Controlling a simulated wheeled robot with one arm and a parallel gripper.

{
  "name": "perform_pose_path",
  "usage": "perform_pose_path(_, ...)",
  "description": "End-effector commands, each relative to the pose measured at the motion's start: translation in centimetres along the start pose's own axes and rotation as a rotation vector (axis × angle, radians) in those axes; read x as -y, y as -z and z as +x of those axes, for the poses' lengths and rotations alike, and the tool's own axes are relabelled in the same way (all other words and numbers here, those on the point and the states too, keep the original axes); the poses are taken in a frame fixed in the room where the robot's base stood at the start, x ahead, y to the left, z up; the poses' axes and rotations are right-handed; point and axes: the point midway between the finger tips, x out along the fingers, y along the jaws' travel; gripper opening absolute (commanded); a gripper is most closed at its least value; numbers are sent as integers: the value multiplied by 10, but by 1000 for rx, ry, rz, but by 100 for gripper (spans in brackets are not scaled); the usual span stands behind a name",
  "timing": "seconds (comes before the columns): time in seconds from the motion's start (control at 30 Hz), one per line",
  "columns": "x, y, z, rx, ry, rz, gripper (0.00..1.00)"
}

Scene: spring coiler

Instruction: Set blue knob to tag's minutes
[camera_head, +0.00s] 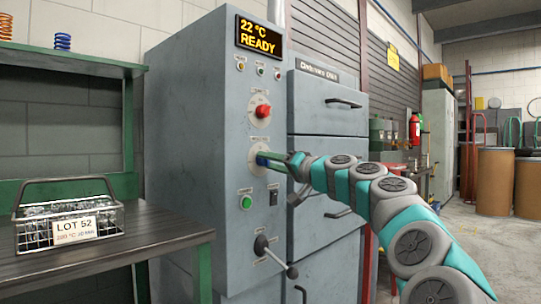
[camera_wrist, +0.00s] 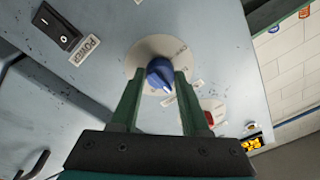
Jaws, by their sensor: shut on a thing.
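The blue knob (camera_wrist: 160,70) sits on a round pale dial (camera_wrist: 149,50) on the grey machine front. In the wrist view its white pointer mark faces the lower right, but the dial's figures are too small to read. My gripper (camera_wrist: 160,78) has one green finger on each side of the knob and is shut on it. In the head view the knob (camera_head: 262,159) is partly hidden by my gripper (camera_head: 268,160). The tag (camera_head: 76,229) on the wire basket (camera_head: 118,212) reads "LOT 52"; its smaller line seems to read 20 min, though blurred.
A red knob (camera_head: 263,111) is above the blue one. A green button (camera_head: 246,202), a black power switch (camera_head: 273,195) and a lever (camera_head: 272,253) are below. The display (camera_head: 259,36) reads "22 °C READY". Drawers with handles (camera_head: 342,103) are at the right.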

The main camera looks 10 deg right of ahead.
Motion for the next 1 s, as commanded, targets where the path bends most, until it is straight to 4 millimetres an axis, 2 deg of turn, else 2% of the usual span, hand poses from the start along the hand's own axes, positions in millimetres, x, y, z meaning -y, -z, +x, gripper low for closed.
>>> perform_pose_path(0.03, 5, 2, 1, 1, -2, 45, 0)
perform_pose_path(0.6, 6, 2, 2, -34, -56, 573, 0)
perform_pose_path(1.0, 5, 1, 0, -53, -80, 814, 0)
